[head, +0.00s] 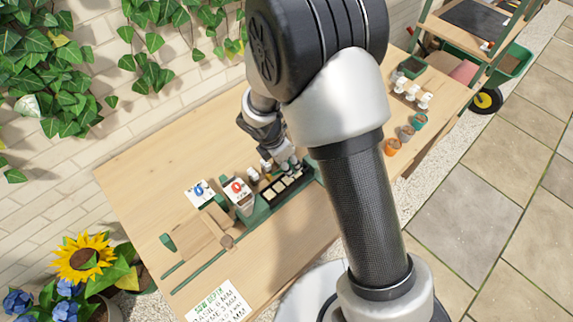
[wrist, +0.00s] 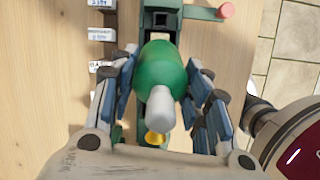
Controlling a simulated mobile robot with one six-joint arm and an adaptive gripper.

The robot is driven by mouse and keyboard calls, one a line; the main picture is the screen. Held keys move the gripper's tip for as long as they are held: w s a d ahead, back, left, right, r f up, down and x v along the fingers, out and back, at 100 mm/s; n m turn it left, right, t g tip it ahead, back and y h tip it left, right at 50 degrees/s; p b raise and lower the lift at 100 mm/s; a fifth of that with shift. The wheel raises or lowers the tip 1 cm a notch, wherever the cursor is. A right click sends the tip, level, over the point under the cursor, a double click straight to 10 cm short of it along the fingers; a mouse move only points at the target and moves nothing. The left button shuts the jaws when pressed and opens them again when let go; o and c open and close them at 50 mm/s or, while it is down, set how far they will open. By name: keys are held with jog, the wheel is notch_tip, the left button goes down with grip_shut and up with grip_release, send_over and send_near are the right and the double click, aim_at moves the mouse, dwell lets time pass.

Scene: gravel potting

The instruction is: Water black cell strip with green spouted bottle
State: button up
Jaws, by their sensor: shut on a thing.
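The black cell strip (head: 286,187) lies in a green holder on the wooden bench, with several pale-filled cells. My gripper (head: 287,164) is just above and behind it in the head view. In the wrist view my gripper (wrist: 163,82) is shut on the green spouted bottle (wrist: 162,66), with blue-grey finger pads on both sides. The bottle's white spout (wrist: 160,104) points toward the wrist camera. The bottle is hardly distinguishable in the head view, and the strip's cells are mostly hidden in the wrist view.
Small white-topped containers (head: 266,166) stand close beside the gripper. Several pots (head: 406,132) stand farther right.

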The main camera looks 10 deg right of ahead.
jog(key=shift+a+f+t+h+b, duration=0.1)
jog(key=shift+f+t+h+b, duration=0.5)
jog(key=shift+b, duration=2.6)
jog(key=shift+r+h+b, duration=0.25)
jog(key=shift+h+b, duration=0.05)
jog(key=shift+b, duration=0.4)
